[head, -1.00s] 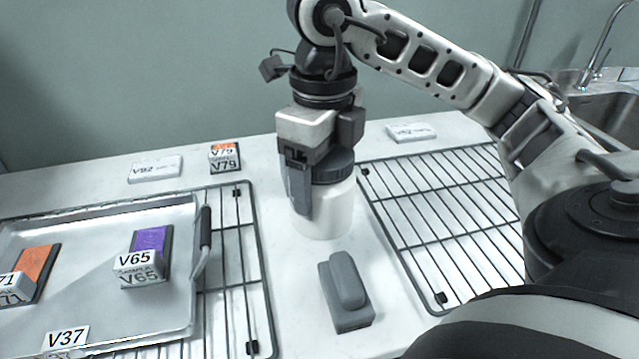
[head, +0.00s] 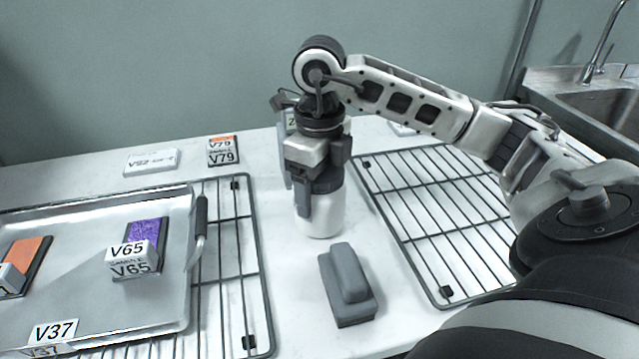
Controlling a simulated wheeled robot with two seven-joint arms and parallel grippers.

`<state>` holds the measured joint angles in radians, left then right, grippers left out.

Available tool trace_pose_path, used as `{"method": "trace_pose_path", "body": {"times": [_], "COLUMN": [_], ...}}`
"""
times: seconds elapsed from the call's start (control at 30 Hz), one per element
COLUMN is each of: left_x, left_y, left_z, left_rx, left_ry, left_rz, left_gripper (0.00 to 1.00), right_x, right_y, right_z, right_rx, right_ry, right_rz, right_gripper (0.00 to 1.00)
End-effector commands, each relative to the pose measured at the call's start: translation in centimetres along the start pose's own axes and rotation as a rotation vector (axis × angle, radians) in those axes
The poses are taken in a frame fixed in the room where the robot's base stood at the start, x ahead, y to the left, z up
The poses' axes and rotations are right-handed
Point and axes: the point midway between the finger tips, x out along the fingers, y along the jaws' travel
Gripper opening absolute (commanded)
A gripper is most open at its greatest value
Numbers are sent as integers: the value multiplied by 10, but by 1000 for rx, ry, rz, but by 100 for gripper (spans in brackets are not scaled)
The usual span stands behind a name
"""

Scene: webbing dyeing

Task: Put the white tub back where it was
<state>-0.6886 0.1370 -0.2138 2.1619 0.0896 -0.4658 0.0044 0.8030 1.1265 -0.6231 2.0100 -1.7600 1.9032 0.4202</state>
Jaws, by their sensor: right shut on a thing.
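The white tub (head: 322,216) with a dark grey lid stands upright on the white counter, between the two wire racks. My right gripper (head: 304,205) comes down on it from above and is shut on it, with one grey finger showing along the tub's left front side. The other finger is hidden behind the lid or tub. I cannot tell whether the tub's base touches the counter. My left gripper is not in view.
A grey block (head: 347,285) lies just in front of the tub. A metal tray (head: 95,295) with sample cards sits on the left rack (head: 236,285). The right rack (head: 425,215) is empty. Labels V92 (head: 152,161) and V79 (head: 223,150) stand behind.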

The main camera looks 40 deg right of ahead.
Motion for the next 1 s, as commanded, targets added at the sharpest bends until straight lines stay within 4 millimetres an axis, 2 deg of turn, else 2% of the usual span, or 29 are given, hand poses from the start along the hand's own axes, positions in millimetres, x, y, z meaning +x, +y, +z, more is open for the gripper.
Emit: {"method": "trace_pose_path", "body": {"times": [0.27,0.3,0.37,0.63,0.77,0.87,1.0], "left_x": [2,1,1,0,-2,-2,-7], "left_y": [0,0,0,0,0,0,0], "left_z": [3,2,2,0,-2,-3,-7], "left_rx": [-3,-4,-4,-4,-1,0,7], "left_ry": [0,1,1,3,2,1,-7], "left_rz": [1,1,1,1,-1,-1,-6], "left_gripper": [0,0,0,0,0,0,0], "right_x": [3,2,2,1,-8,-24,-59], "right_y": [0,0,0,0,0,0,0], "right_z": [0,0,0,0,1,2,1], "right_rx": [0,0,0,0,0,-1,0], "right_ry": [-4,-1,-1,-1,-4,-7,-7], "right_rz": [-1,0,0,0,1,0,-1], "right_gripper": [34,84,97,97,97,97,97]}}
